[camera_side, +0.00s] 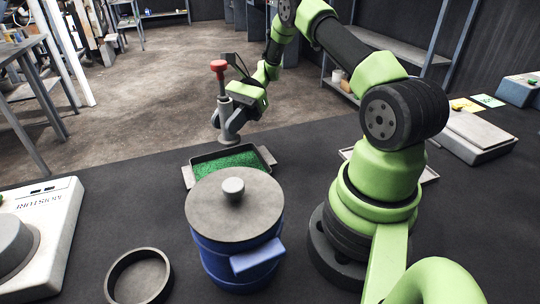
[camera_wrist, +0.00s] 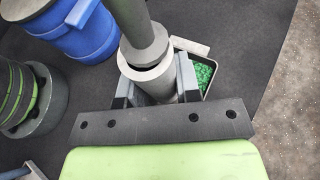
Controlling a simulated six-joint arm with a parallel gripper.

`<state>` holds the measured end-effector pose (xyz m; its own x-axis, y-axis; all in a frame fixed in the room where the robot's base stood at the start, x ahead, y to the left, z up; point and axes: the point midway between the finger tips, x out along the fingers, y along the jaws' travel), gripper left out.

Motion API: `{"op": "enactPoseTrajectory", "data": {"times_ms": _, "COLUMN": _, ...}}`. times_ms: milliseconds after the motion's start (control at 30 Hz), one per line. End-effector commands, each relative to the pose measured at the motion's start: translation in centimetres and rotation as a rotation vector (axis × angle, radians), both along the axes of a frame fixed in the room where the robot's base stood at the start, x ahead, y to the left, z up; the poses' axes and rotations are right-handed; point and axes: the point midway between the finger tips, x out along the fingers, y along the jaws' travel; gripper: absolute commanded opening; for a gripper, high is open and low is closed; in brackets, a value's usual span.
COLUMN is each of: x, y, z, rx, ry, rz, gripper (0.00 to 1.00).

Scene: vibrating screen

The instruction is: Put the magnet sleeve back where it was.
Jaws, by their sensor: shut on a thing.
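The magnet sleeve (camera_side: 224,113) is a grey upright tube. A thinner grey rod with a red knob (camera_side: 219,66) rises from its top. My gripper (camera_side: 232,124) is shut around the sleeve, which hangs just behind and above the tray of green granules (camera_side: 191,177). In the wrist view the sleeve (camera_wrist: 153,78) stands between the two fingers of my gripper (camera_wrist: 155,92), with the rod (camera_wrist: 132,20) going into its open top. In that view the tray's green granules (camera_wrist: 200,74) show beyond the right finger. The sleeve's lower end is hidden there.
A blue bucket (camera_side: 225,262) with a grey knobbed lid (camera_side: 255,205) stands in front of the tray. A dark round dish (camera_side: 165,282) and a white moisture meter (camera_side: 55,235) are at left. A flat grey device (camera_side: 480,135) is at right. The dark table left of the tray is clear.

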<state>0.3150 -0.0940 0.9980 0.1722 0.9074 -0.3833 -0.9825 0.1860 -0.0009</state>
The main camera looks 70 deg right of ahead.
Motion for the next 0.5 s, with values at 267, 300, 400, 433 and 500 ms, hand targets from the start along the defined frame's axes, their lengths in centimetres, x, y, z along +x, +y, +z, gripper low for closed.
{"op": "enactPoseTrajectory", "data": {"times_ms": 267, "x": -3.5, "y": 1.1, "z": -1.3, "rx": 0.004, "ry": 0.004, "rz": 0.208, "gripper": 0.1}}
{"op": "enactPoseTrajectory", "data": {"times_ms": 300, "x": -4.5, "y": 1.3, "z": -1.5, "rx": 0.004, "ry": 0.004, "rz": 0.269, "gripper": 0.1}}
{"op": "enactPoseTrajectory", "data": {"times_ms": 400, "x": -7.2, "y": 1.6, "z": -2.1, "rx": 0.004, "ry": 0.003, "rz": 0.443, "gripper": 0.1}}
{"op": "enactPoseTrajectory", "data": {"times_ms": 433, "x": -8.1, "y": 1.5, "z": -2.2, "rx": 0.004, "ry": 0.004, "rz": 0.498, "gripper": 0.1}}
{"op": "enactPoseTrajectory", "data": {"times_ms": 500, "x": -10.1, "y": 1.3, "z": -2.4, "rx": 0.005, "ry": 0.003, "rz": 0.633, "gripper": 0.1}}
